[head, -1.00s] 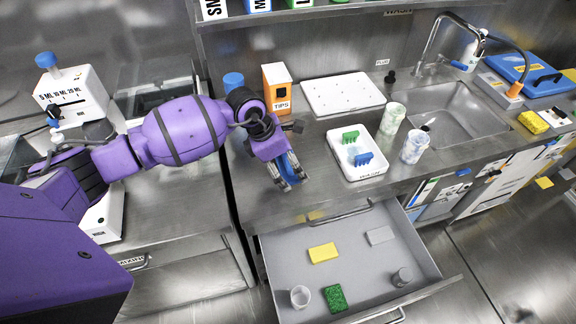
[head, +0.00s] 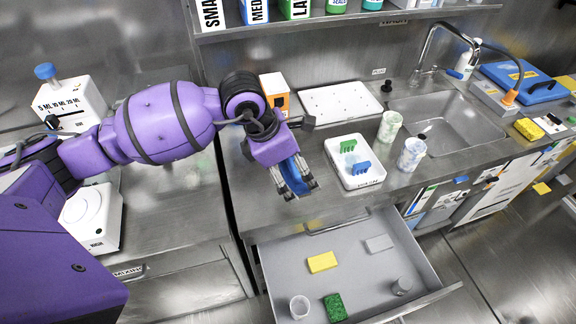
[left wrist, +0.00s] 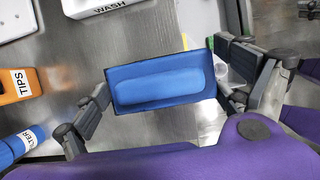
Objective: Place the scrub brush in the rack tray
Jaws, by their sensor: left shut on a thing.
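My left gripper (head: 296,191) is shut on the scrub brush, a blue block that shows edge-on between the fingers in the head view (head: 291,176). In the left wrist view the brush (left wrist: 160,82) is a blue rectangle with a rounded raised handle, a finger at each short end. The gripper holds it above the counter's front part, left of the white tray (head: 369,184). That tray holds a green rack (head: 348,146) and a blue rack (head: 361,168). A white tray edge marked WASH (left wrist: 105,10) shows in the left wrist view. My right gripper is out of view.
An open drawer (head: 350,280) below holds sponges and small containers. Two speckled cups (head: 411,154) stand right of the white tray, before the sink (head: 440,122). An orange TIPS box (head: 275,92) and a white perforated board (head: 340,103) stand behind.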

